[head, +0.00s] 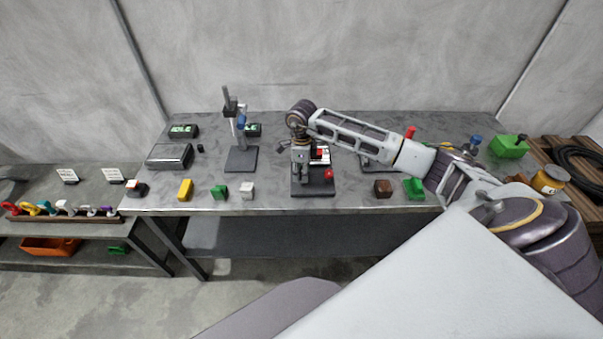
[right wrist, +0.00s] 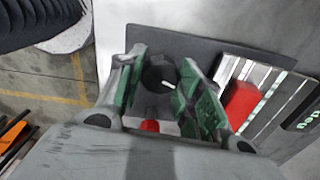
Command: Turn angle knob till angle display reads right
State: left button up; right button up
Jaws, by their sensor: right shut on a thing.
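My right gripper (head: 300,178) is over the dark base plate (head: 318,191) of a small stand at the middle of the table. In the right wrist view my right gripper (right wrist: 162,75) has its green-lined fingers shut on a dark round knob (right wrist: 157,74) with a white mark. A red ball (head: 328,174) is just right of the gripper; a red round part (right wrist: 149,126) also shows between the fingers in the wrist view. Two small displays with green digits stand at the back left, one (head: 183,131) and another (head: 253,130); I cannot read them. My left gripper is not in view.
A post stand (head: 241,158) is left of the gripper. Yellow (head: 185,190), green (head: 219,192) and white (head: 247,191) blocks line the front edge. Brown (head: 383,188) and green (head: 414,189) blocks are at the front right. A red block (right wrist: 239,104) lies near the fingers.

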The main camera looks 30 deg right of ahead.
jog(key=o, duration=1)
jog(key=shift+o, duration=0.2)
notch_tip(320, 180, up, 12)
dwell(0.4)
dwell(0.5)
